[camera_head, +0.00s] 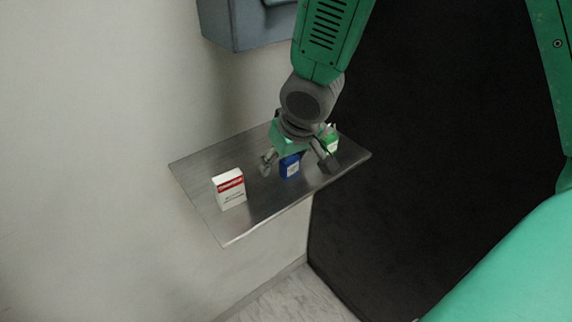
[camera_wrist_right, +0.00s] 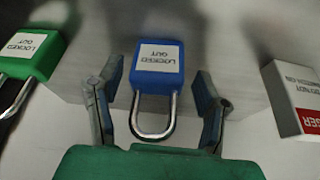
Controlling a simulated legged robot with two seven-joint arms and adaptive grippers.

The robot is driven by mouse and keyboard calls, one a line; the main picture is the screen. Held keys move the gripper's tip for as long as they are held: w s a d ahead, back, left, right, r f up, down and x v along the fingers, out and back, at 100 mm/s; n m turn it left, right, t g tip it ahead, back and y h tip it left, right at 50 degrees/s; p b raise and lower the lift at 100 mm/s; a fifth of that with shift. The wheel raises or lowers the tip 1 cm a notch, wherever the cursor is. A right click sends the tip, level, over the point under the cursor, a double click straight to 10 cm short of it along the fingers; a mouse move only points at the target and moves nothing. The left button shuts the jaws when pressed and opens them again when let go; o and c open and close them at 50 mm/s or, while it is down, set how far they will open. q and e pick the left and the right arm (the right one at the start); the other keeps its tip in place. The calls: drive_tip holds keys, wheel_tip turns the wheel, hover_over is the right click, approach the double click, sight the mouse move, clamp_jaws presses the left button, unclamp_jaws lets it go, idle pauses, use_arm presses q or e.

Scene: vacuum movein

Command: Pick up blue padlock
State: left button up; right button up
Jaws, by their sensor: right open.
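The blue padlock (camera_head: 289,166) stands on a metal shelf (camera_head: 240,222), under my right gripper (camera_head: 297,164) in the head view. In the right wrist view the blue padlock (camera_wrist_right: 157,66) has a white label, and its silver shackle points toward the gripper palm. My right gripper (camera_wrist_right: 157,88) is open, with one finger on each side of the padlock and a visible gap to both. The fingers appear level with the shackle and the lower body. My left gripper is not seen in either view.
A green padlock (camera_head: 328,139) stands behind the blue one, and it also shows in the wrist view (camera_wrist_right: 33,55). A white and red box (camera_head: 229,188) stands toward the shelf's left. A grey wall box (camera_head: 245,22) hangs above. A dark panel (camera_head: 430,120) is right of the shelf.

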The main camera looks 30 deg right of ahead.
drive_tip(key=shift+s+d+r, duration=0.1)
drive_tip(key=shift+s, duration=0.05)
drive_tip(key=c, duration=0.4)
drive_tip(key=shift+d, duration=0.15)
drive_tip(key=c, duration=0.9)
drive_tip(key=shift+r, duration=0.3)
wheel_tip(320, 180, up, 9)
drive_tip(key=shift+r+p, duration=0.15)
drive_tip(key=shift+p, duration=0.6)
